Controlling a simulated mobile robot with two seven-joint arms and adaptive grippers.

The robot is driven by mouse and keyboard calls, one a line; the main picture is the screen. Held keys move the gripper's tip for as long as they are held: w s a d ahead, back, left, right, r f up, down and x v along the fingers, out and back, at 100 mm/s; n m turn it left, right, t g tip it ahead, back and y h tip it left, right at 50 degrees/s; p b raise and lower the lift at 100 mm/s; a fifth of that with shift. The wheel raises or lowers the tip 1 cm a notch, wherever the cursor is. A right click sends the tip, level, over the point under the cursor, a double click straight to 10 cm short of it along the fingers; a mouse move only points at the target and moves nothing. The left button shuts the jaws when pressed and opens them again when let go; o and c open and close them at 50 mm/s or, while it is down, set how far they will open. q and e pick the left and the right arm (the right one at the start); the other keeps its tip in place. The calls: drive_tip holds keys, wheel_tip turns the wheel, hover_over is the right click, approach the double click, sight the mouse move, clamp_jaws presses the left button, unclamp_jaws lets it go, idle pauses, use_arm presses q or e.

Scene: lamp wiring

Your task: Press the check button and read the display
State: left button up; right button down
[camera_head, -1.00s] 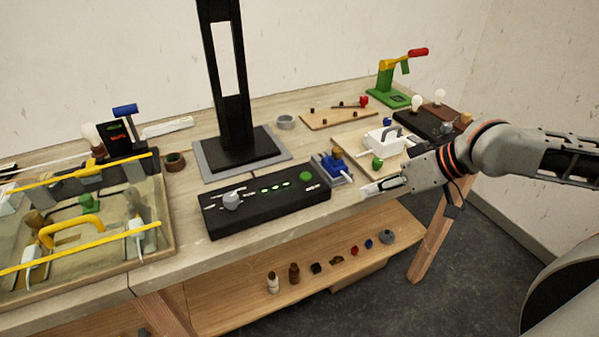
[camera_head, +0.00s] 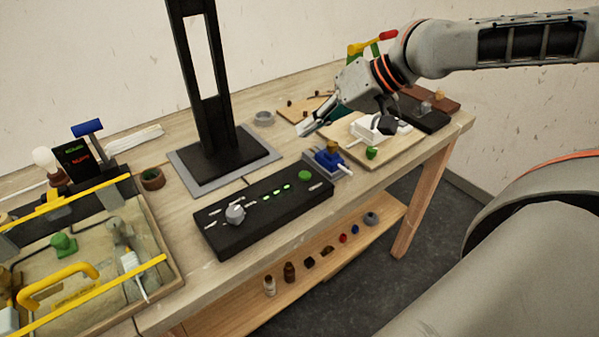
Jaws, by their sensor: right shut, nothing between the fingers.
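A black control box (camera_head: 222,238) lies along the front of the bench. It has a round green button (camera_head: 305,175) near its right end, a row of lit green marks (camera_head: 276,193) and a grey knob (camera_head: 235,214). A small dark display (camera_head: 76,160) with a green line and a red line of text stands at the left; the text is too small to read. My right gripper (camera_head: 304,129) is shut and empty. It is above the bench beyond the box and the green button, apart from both. My left gripper is not in view.
A blue vise-like fixture (camera_head: 326,161) sits just right of the box. A black upright frame (camera_head: 209,95) stands behind it. A tray (camera_head: 165,245) with yellow bars is at left. A wooden board (camera_head: 345,153) with a white block (camera_head: 368,130) lies at right.

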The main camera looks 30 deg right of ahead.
sight(309, 174)
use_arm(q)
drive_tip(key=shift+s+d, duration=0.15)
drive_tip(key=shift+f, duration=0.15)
use_arm(e)
drive_tip(key=shift+f, duration=0.15)
wheel_tip(309, 174, down, 4)
drive_tip(key=b, duration=0.2)
drive_tip(key=shift+b, duration=0.3)
wheel_tip(309, 174, down, 3)
drive_tip(key=shift+r+b, duration=0.1)
drive_tip(key=shift+b, duration=0.6)
drive_tip(key=shift+f, duration=0.9)
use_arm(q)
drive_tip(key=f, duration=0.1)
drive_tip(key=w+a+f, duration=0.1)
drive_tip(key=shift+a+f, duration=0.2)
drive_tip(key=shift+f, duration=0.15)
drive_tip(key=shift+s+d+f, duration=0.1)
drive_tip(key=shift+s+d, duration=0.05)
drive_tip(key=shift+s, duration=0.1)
